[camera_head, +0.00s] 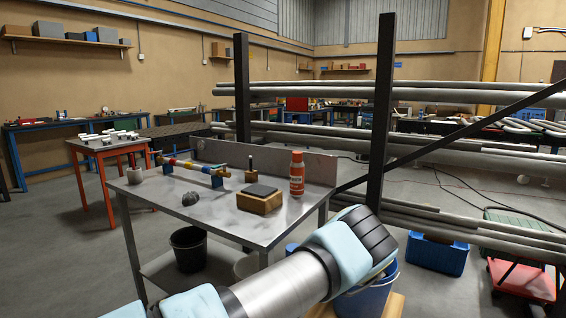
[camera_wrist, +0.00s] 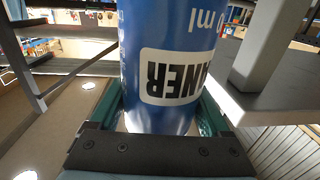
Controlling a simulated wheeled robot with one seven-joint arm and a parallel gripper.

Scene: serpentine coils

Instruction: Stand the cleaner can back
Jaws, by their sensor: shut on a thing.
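The cleaner can (camera_wrist: 160,35) is blue with a white label panel, and it fills the middle of the wrist view. Its lettering is upside down in that picture, as is the room behind it. My gripper (camera_wrist: 160,112) has its green fingers on both sides of the can and is shut on it. The can is clear of the grey furniture in the picture, as far as I can tell. In the head view neither the blue can nor my gripper shows; my arm crosses the bottom middle. The grey metal table (camera_head: 222,208) stands beyond the arm.
A grey surface with a post (camera_wrist: 265,50) is close right of the held can.

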